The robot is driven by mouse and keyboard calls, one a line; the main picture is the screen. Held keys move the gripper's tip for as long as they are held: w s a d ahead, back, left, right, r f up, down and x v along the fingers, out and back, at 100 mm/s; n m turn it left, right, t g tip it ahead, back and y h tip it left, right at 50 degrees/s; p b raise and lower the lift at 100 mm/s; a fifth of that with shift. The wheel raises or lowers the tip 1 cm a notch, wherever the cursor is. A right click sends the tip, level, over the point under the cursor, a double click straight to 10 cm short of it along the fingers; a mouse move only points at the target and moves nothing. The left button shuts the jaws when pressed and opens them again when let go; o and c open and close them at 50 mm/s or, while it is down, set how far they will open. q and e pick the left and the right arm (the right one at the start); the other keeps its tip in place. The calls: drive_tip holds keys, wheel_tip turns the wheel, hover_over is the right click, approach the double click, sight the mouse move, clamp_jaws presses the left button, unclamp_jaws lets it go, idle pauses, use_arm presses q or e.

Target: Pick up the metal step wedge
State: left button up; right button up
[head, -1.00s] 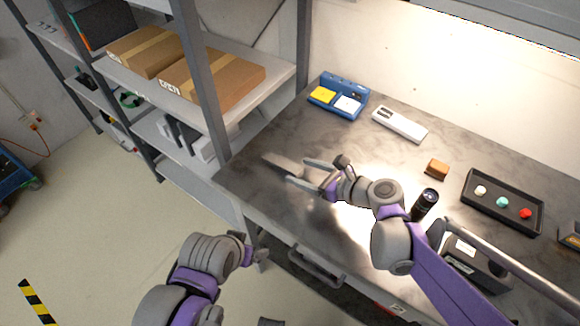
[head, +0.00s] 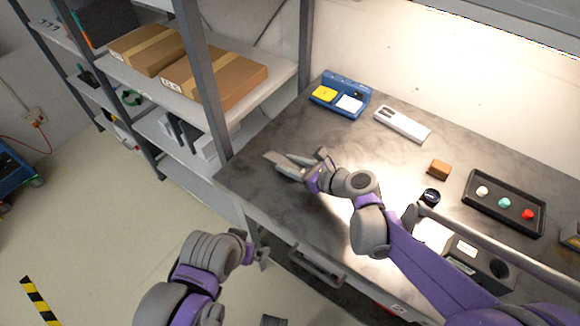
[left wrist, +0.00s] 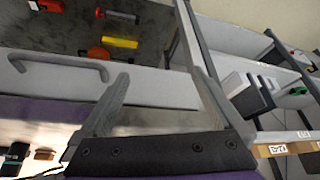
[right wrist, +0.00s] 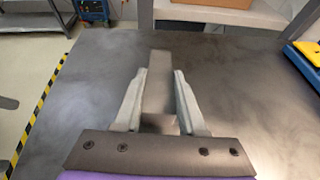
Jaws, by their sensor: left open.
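The metal step wedge (head: 279,159) is a flat grey strip near the left end of the grey worktable. In the right wrist view the wedge (right wrist: 158,78) lies lengthwise between the fingers and sticks out beyond their tips. My right gripper (head: 291,162) is low at the tabletop with its fingers drawn in against both sides of the wedge; it also shows in the right wrist view (right wrist: 160,76). I cannot tell any lift off the table. My left gripper (left wrist: 160,85) is open and empty, below and in front of the table edge.
On the worktable (head: 245,178) stand a blue tray (head: 341,96) with yellow and white blocks, a white device (head: 402,124), a brown block (head: 439,167), a black cylinder (head: 431,197) and a black tray (head: 476,203) of coloured knobs. A shelf (head: 285,75) with cardboard boxes stands left.

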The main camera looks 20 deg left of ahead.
clamp_jaws()
